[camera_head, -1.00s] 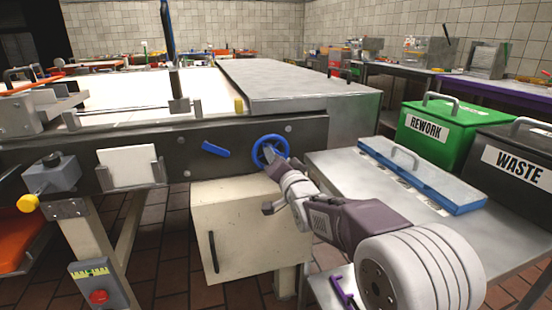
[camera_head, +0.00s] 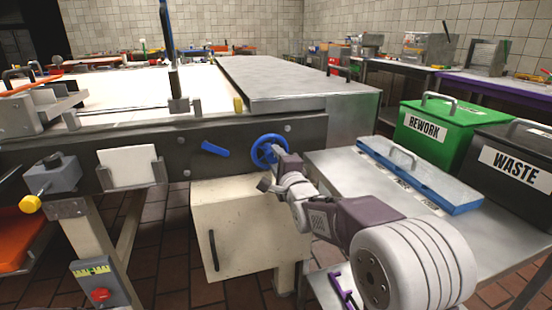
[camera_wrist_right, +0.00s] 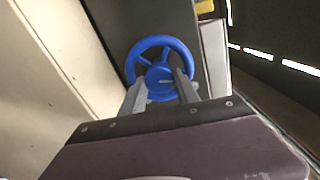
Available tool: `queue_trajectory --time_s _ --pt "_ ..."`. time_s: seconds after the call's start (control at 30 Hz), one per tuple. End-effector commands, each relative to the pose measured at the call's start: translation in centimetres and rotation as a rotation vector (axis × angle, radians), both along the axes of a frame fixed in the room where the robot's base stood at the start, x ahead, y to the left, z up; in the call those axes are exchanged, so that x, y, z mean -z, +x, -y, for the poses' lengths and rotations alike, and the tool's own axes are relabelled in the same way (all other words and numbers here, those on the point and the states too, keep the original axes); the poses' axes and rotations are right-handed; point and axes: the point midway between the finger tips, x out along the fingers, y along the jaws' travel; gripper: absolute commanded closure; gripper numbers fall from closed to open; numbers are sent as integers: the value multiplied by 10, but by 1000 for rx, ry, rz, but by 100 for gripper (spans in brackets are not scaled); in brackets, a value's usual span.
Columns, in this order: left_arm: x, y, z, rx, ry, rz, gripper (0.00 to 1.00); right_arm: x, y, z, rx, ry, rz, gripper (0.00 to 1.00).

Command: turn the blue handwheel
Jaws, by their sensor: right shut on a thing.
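The blue handwheel (camera_head: 266,148) is mounted on the dark front rail of the machine, just right of its middle in the head view. In the right wrist view the handwheel (camera_wrist_right: 160,48) shows its rim, spokes and hub straight ahead. My right gripper (camera_head: 277,157) reaches it from the lower right. In the wrist view its two fingers (camera_wrist_right: 160,87) lie at either side of the hub and are shut on the handwheel. The exact contact at the fingertips is partly hidden. My left gripper is not in view.
A blue lever (camera_head: 215,149) sits on the rail left of the wheel. A cream cabinet (camera_head: 245,225) hangs below. At the right stand a steel table (camera_head: 335,170) with a blue-edged lid (camera_head: 420,178), a green REWORK bin (camera_head: 428,130) and a black WASTE bin (camera_head: 500,182).

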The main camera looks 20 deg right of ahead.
Motion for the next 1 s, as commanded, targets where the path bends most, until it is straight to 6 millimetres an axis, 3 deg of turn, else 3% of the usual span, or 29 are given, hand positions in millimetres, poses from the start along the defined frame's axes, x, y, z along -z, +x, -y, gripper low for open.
queue_trajectory --time_s 0.4,1.0 --pt "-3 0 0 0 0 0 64 3 0 0 0 191 -12 100" --pt "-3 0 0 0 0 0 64 3 0 0 0 223 -13 100"
